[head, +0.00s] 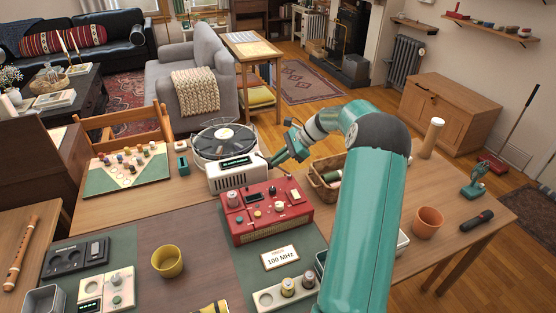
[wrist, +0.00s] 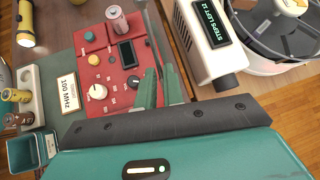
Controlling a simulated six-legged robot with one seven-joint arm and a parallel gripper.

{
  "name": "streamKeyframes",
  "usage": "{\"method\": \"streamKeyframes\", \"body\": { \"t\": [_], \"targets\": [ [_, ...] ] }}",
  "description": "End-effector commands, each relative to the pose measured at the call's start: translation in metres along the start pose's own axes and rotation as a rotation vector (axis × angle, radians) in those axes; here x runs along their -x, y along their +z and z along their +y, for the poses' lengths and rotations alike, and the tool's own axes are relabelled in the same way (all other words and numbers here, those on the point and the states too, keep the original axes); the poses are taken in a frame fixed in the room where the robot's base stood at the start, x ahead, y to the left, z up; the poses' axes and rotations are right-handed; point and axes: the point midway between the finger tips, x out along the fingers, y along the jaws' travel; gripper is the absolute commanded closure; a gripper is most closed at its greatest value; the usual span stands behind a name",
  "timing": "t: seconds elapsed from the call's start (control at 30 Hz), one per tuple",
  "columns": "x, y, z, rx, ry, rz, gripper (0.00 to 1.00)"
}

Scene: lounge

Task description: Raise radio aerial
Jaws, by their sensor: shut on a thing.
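The red radio (head: 268,222) sits on the table in the middle of the head view, its top carrying knobs, a dark display and a cylindrical cell. It also shows in the wrist view (wrist: 122,80). The aerial (wrist: 157,35) is a thin grey rod along the radio's back edge. My gripper (head: 274,161) is behind and above the radio's back edge. In the wrist view, the green fingers of my gripper (wrist: 161,84) are closed around the rod. The rod's far end and its hinge are not clear to me.
A white device with a reel (head: 236,174) stands close behind the radio. A wicker basket (head: 325,188) is right of it. A "100 MHz" card (head: 280,258) lies in front. A yellow cup (head: 168,261) and an orange pot (head: 428,222) stand apart.

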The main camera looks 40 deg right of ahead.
Motion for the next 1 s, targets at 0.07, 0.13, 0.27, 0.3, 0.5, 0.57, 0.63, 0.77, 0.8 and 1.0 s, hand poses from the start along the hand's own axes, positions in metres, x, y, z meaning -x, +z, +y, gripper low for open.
{"method": "streamKeyframes", "body": {
  "t": [0.07, 0.13, 0.27, 0.3, 0.5, 0.57, 0.63, 0.77, 0.8, 1.0],
  "targets": [
    [0.005, -0.003, -0.001, -0.01, -0.003, -0.039, 1.0],
    [0.01, -0.006, -0.002, -0.021, -0.004, -0.095, 1.0],
    [0.021, -0.012, -0.005, -0.045, -0.004, -0.22, 1.0],
    [0.024, -0.013, -0.006, -0.051, -0.004, -0.256, 1.0],
    [0.038, -0.023, -0.009, -0.082, -0.002, -0.422, 1.0],
    [0.041, -0.026, -0.009, -0.091, -0.002, -0.464, 1.0],
    [0.044, -0.029, -0.01, -0.099, -0.002, -0.508, 1.0],
    [0.049, -0.033, -0.011, -0.111, -0.002, -0.57, 1.0],
    [0.05, -0.034, -0.011, -0.114, -0.001, -0.584, 1.0],
    [0.053, -0.037, -0.012, -0.121, -0.001, -0.63, 1.0]
  ]
}}
